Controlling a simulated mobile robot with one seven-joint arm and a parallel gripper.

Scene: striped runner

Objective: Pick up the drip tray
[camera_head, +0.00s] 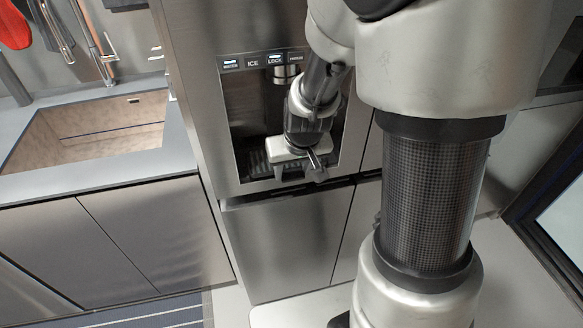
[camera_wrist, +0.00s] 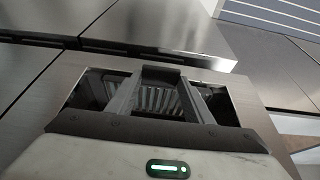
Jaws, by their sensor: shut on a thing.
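The drip tray (camera_head: 254,163) is a dark ribbed piece at the bottom of the dispenser recess in the steel fridge door. My gripper (camera_head: 297,172) is at the recess, in front of the tray, and hides much of it. In the wrist view the tray's pale ribs (camera_wrist: 157,98) show between the two fingers of my gripper (camera_wrist: 157,85). The fingers are shut on the tray. I cannot tell whether the tray is lifted off the recess floor.
The dispenser nozzle (camera_head: 286,74) hangs above my gripper, inside the recess (camera_head: 240,125). The fridge (camera_head: 285,240) has a lower door below it. A counter (camera_head: 90,175) with a sink (camera_head: 95,130) and tap (camera_head: 103,60) stands to the left.

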